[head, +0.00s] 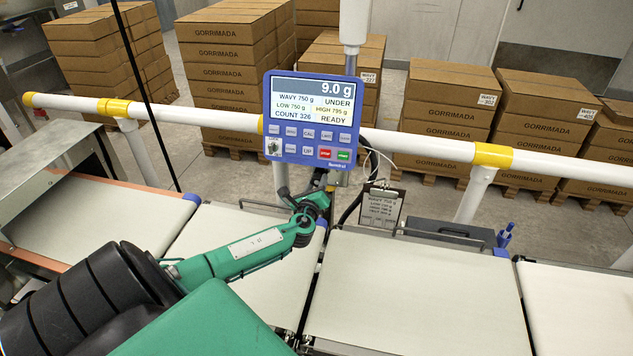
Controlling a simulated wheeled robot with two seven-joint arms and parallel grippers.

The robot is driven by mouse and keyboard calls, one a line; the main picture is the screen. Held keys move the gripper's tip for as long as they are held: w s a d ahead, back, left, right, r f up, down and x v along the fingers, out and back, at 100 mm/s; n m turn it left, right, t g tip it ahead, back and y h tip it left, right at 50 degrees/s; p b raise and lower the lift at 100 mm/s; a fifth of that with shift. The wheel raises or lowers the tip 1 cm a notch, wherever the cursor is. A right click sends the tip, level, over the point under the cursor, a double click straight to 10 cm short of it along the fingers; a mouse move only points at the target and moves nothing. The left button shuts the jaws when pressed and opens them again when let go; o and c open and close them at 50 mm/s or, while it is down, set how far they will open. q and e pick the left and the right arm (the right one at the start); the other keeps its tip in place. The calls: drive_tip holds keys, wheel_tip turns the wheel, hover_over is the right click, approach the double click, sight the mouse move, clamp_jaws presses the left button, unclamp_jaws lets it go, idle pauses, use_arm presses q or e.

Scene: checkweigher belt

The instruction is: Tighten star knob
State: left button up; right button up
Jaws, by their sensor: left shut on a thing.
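My left gripper (318,192) reaches in from the lower left, its dark jaws just below the display, at the clamp on the post. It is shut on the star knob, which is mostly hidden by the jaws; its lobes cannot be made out. The blue display unit (311,118) is mounted on the upright post (354,25) above the gripper. Its screen reads 9.0 g, WAVY 750 g, UNDER and READY. My right gripper is not in view.
A white rail (415,145) with yellow fittings runs behind the belts. Pale belt sections (415,285) lie in front, mostly clear. A clipboard (381,207) hangs right of the post, near a dark box (450,233). Stacked cartons (235,75) stand behind the rail.

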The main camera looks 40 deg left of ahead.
use_arm(q)
drive_tip(key=shift+d+f, duration=0.1)
drive_tip(key=shift+f, duration=0.05)
drive_tip(key=o, duration=1)
drive_tip(key=b+v, duration=0.3)
drive_tip(key=v, duration=1)
drive_tip(key=shift+s+d, duration=0.1)
drive_tip(key=shift+s, duration=0.3)
